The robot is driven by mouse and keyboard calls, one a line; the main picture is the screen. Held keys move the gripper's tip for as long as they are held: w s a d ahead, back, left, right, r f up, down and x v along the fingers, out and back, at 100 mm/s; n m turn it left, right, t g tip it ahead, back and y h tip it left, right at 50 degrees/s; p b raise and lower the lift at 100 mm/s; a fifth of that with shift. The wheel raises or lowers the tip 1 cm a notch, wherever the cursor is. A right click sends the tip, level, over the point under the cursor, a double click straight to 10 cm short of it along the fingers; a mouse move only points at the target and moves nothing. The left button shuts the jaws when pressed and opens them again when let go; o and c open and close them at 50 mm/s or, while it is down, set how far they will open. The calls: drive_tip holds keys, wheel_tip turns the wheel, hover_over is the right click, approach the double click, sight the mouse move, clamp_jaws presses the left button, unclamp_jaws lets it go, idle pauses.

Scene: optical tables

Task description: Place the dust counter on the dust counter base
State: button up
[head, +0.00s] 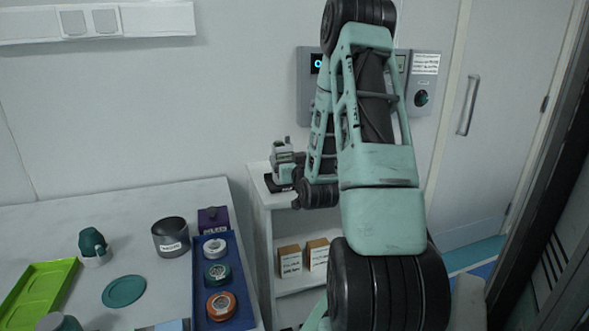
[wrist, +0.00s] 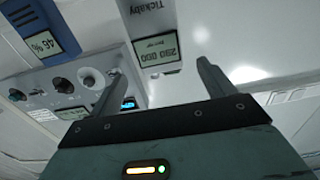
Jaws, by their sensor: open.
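My gripper (wrist: 158,85) is open in the wrist view, with its two grey fingers wide apart and nothing held between them. Beyond the fingertips is a pale box (wrist: 153,18) lettered "Tickaby", with a numeric display; it looks like the dust counter, cut off by the top edge. In the head view, a grey-teal shape (head: 285,160) shows above a flat black piece (head: 277,186) on the white cabinet, beside my wrist. I cannot tell whether this is a device on its base or partly my gripper. My arm hides part of the cabinet top.
The wall panel (head: 308,88) with knobs and displays is behind my arm. The white cabinet (head: 259,215) holds small brown boxes (head: 290,261) on a shelf. The left table has a blue tray (head: 207,257), a dark pot (head: 170,238) and a green tray (head: 40,290).

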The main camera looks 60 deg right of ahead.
drive_tip(key=shift+p+v, duration=2.15)
drive_tip(key=shift+p, duration=2.8)
